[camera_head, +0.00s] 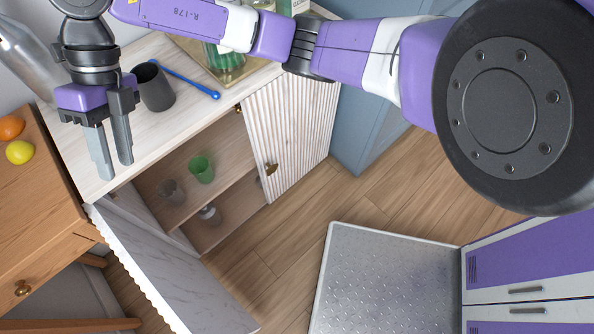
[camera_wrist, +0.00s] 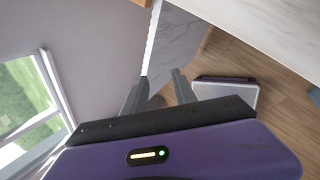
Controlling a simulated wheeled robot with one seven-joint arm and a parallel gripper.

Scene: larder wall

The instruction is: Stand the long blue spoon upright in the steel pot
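The long blue spoon (camera_head: 186,80) lies on the pale wooden counter, its near end toward the front edge. Its other end is close to a dark grey cylindrical pot (camera_head: 155,92), which stands upright and looks like the steel pot. I cannot tell whether spoon and pot touch. My gripper (camera_head: 114,168) is open and empty, pointing down near the counter's front left end, left of the pot and spoon. In the wrist view my gripper (camera_wrist: 158,88) shows two separated fingers with nothing between them; spoon and pot are not in that view.
A shiny metal vessel (camera_head: 28,58) stands at the back left. A tray with glassware (camera_head: 222,62) is further right on the counter. Below, an open cupboard holds a green cup (camera_head: 201,169); its open door (camera_head: 165,268) sticks out. An orange (camera_head: 11,127) and lemon (camera_head: 19,152) lie left.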

